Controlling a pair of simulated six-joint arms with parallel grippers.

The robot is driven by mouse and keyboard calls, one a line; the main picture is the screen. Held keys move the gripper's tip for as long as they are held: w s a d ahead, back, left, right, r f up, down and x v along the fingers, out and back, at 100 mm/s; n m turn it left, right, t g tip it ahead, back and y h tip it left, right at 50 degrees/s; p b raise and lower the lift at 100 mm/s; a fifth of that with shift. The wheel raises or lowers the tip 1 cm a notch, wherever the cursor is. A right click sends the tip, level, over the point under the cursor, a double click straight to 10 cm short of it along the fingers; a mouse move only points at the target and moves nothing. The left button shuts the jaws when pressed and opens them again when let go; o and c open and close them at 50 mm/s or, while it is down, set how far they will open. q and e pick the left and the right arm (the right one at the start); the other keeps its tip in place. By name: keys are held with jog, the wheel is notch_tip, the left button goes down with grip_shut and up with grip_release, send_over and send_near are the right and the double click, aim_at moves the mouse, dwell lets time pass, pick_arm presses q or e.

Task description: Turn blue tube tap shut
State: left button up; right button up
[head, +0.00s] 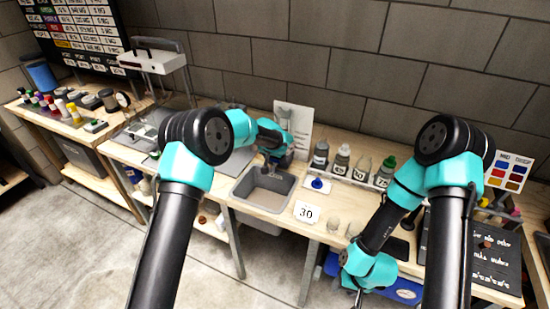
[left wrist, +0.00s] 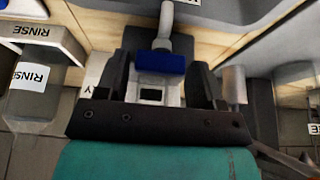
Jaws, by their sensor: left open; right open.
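A blue tap handle (left wrist: 160,62) sits on a pale grey tube (left wrist: 166,22) in the left wrist view, with a light block behind it. The two fingers of my left gripper (left wrist: 160,85) are apart, one on either side of the blue handle; I cannot tell whether they touch it. In the head view my left gripper (head: 271,163) is over the back edge of the grey sink basin (head: 240,190), and the blue handle is not clear there. My right gripper (head: 358,296) is low at the front of the bench, partly cut off by the frame, open and holding nothing visible.
Several bottles (head: 341,160) stand along the back of the bench, right of the basin. A small blue item (head: 317,183) lies in front of them. A "30" card (head: 307,212) and small cups (head: 333,226) are near the front edge.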

pick_arm(q)
jog(key=v, duration=1.7)
jog(key=shift+s+a+r, duration=0.1)
